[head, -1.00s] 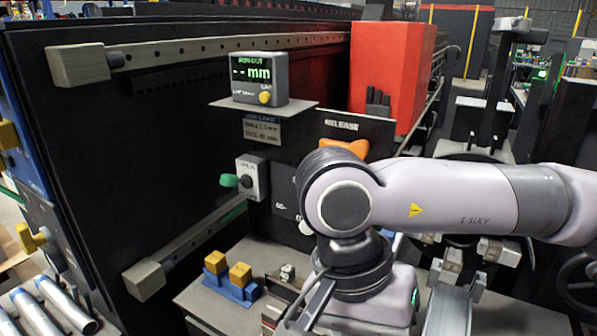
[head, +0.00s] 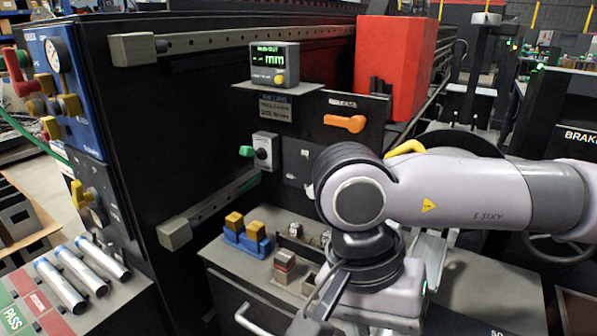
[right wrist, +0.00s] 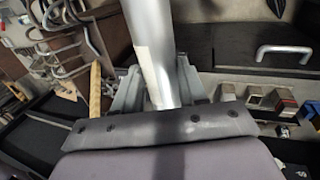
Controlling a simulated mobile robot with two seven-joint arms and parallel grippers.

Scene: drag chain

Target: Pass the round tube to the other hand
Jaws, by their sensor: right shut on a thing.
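My right gripper (right wrist: 158,78) is shut on a silver round tube (right wrist: 148,40), seen in the right wrist view. The tube passes between the two fingers and runs out of the top of that view, so its far end is hidden. A pale patch shows on its side. In the head view my right arm comes in from the right and bends down at the wrist; the gripper itself is mostly hidden or cut off at the bottom edge. My left gripper is in neither view.
Three silver tubes with blue ends (head: 82,272) lie on a bench at left, beside green PASS and red panels. Yellow-topped blue blocks (head: 246,237) stand on the machine's ledge. A red box (head: 392,65) and a display (head: 274,64) sit above. A drawer handle (right wrist: 284,55) shows in the wrist view.

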